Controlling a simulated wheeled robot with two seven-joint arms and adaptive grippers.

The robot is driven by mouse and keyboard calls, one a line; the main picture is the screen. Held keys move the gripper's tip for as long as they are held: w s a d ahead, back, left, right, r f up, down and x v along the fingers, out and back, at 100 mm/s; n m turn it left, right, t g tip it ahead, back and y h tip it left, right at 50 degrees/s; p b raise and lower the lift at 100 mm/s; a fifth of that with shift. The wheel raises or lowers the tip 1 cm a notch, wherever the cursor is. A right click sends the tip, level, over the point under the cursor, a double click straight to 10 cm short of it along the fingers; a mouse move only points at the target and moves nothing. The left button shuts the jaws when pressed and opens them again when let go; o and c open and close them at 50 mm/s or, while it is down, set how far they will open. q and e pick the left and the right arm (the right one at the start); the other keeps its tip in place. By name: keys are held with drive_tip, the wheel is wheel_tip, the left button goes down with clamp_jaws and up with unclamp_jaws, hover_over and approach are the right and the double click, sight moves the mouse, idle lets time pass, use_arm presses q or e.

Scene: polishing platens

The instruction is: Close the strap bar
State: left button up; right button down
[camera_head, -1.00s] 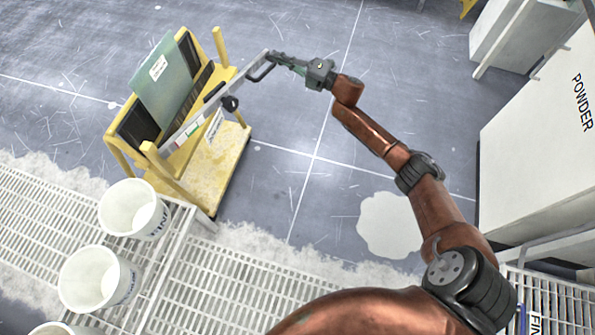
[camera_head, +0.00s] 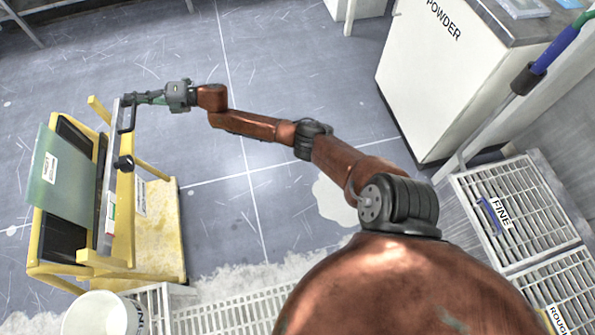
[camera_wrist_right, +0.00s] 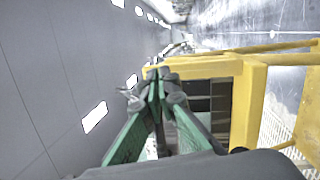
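The strap bar (camera_head: 107,190) is a long grey bar along the right side of the yellow rack (camera_head: 158,235). Its far end stands a little to the right of the far yellow post (camera_head: 98,108), with a gap. A dark bent handle (camera_head: 128,122) is at that end, and a black knob (camera_head: 123,163) sits lower down. My right gripper (camera_head: 134,99) is at the handle end. Its green fingers converge in the right wrist view (camera_wrist_right: 158,78) and look shut on the bar's handle, though the contact is partly hidden. My left gripper is not in view.
A green plate (camera_head: 70,178) and dark plates stand in the rack. A white bucket (camera_head: 98,316) is at the lower left. The white powder cabinet (camera_head: 425,85) and grated trays (camera_head: 535,215) are at the right. The floor between is open.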

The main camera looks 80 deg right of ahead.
drive_tip(key=shift+s+a, duration=0.1)
drive_tip(key=shift+a, duration=0.15)
